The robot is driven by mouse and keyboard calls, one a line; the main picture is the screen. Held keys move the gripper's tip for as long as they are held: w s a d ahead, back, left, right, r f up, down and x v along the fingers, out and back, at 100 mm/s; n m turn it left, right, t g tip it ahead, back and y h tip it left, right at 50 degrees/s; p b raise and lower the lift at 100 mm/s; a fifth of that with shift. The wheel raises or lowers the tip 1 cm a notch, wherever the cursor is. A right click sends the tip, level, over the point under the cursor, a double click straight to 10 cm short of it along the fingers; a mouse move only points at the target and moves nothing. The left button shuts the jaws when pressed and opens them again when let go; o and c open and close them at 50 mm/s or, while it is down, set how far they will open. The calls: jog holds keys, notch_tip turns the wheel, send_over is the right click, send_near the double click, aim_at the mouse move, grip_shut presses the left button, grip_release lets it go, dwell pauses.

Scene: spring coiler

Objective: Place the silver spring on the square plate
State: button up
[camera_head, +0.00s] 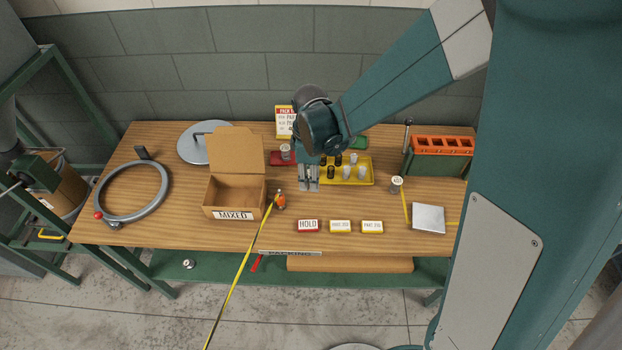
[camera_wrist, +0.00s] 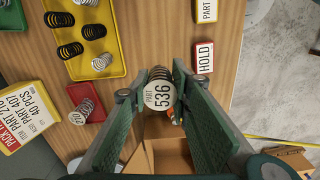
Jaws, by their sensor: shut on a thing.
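My gripper (camera_head: 309,187) is shut on a coil spring with a round white tag reading PART 536 (camera_wrist: 158,94), held between the fingertips above the table. Its coils look dark in the wrist view, so I cannot tell whether it is silver. The silver square plate (camera_head: 429,218) lies flat and bare at the table's right. A tagged spring (camera_head: 396,184) stands between the yellow tray and the plate. Another tagged silver spring (camera_wrist: 87,104) is on the red tray, also seen in the head view (camera_head: 286,151).
The yellow tray (camera_head: 369,182) holds several black and silver springs. An open carton marked MIXED (camera_head: 216,213) stands left of my gripper, with a small orange item (camera_head: 281,200) beside it. HOLD (camera_head: 308,226) and part cards lie in front. An orange rack (camera_head: 441,144) is back right.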

dwell(0.3)
jog(key=shift+w+d, duration=0.15)
jog(key=shift+d, duration=0.65)
jog(key=d+r+m+b, duration=0.1)
jog(key=d+m, duration=0.3)
jog(key=d, duration=1.6)
jog(key=r+m+b, duration=0.1)
jog(key=m+b, duration=0.1)
jog(key=m, duration=0.2)
send_over(429, 217)
jog(key=shift+f, duration=2.9)
jog(key=shift+f, duration=2.05)
jog(key=shift+f+b, duration=0.2)
jog(key=shift+b, duration=0.25)
